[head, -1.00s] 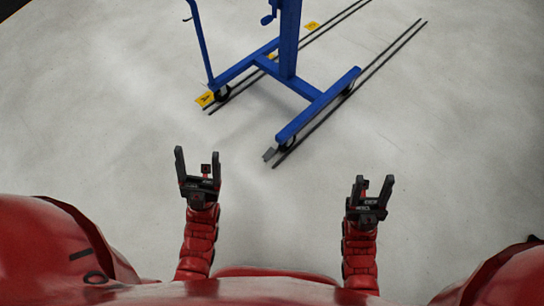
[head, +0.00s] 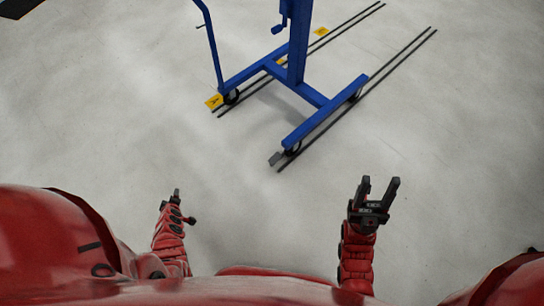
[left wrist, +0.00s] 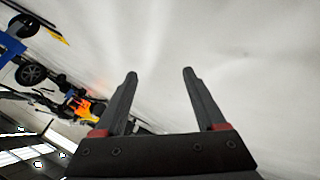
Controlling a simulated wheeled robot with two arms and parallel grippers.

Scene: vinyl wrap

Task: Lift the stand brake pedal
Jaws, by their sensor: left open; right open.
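The blue wheeled stand (head: 300,88) is on the floor ahead of me in the head view. A small grey brake pedal (head: 275,158) sticks out by the wheel at the near end of its right leg. My right gripper (head: 379,185) is open and empty, below and right of the pedal. My left gripper (head: 176,192) is below and left of the pedal, turned partly edge-on. The left wrist view shows its two fingers (left wrist: 160,78) apart with nothing between them. Neither gripper touches the stand.
Two dark rail lines (head: 405,50) run along the floor beneath the stand. A yellow tag (head: 214,101) lies by the left leg's wheel, and another yellow tag (head: 321,31) is farther back. The floor between my grippers and the stand is clear.

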